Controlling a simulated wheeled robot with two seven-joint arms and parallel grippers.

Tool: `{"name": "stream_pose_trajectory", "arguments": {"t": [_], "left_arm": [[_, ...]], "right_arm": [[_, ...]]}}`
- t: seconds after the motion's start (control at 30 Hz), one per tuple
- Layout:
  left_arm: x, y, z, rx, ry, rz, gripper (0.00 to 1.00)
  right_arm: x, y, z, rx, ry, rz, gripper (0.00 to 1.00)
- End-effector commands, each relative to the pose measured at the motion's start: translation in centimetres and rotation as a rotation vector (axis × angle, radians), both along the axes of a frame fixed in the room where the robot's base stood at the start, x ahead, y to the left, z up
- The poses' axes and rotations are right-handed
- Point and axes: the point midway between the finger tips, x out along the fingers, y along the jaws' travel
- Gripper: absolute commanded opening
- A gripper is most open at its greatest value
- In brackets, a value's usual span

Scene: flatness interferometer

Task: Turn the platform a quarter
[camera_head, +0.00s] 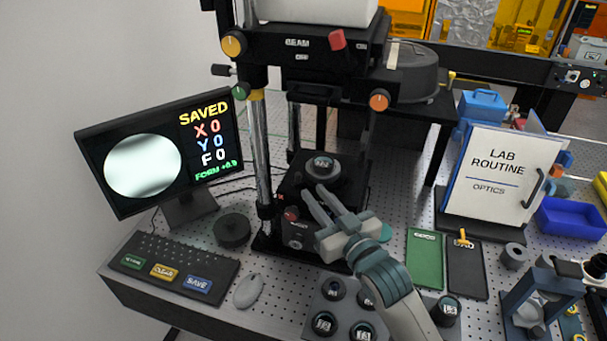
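The platform (310,178) is a round dark stage on the black base of the interferometer, below the beam head. A small dark round part with a pale label (323,163) sits on its middle. My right gripper (313,191) is just in front of the platform, fingers pointing up and left towards it. A gap shows between its two fingers and nothing is seen between them. I cannot tell whether the fingertips touch the platform's edge. My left gripper is out of view.
The monitor (112,150) at left reads SAVED, X 0, Y 0, F 0. A keyboard (150,257) and mouse (248,291) lie in front. The interferometer's posts (261,150) flank the stage. A tray of round parts (343,308), green and black mats (425,262) and a lab routine board (505,175) stand right.

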Motion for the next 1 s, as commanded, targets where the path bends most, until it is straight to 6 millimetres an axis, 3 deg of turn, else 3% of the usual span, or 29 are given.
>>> {"name": "stream_pose_trajectory", "arguments": {"t": [0.2,0.4,0.87,0.97,1.0], "left_arm": [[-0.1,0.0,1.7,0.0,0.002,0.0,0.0],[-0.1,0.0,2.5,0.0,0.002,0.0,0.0],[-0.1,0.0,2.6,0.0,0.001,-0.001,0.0],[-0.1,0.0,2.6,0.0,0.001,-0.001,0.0],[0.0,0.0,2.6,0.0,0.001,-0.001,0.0]], "right_arm": [[3.3,1.7,0.3,-0.001,0.0,0.001,0.2],[5.2,2.7,0.2,-0.001,0.0,0.0,0.2],[6.0,3.1,0.0,-0.001,0.0,0.0,0.2],[6.0,3.1,0.0,-0.001,0.0,0.0,0.01],[6.0,3.1,0.0,-0.001,0.0,0.0,0.0]]}}
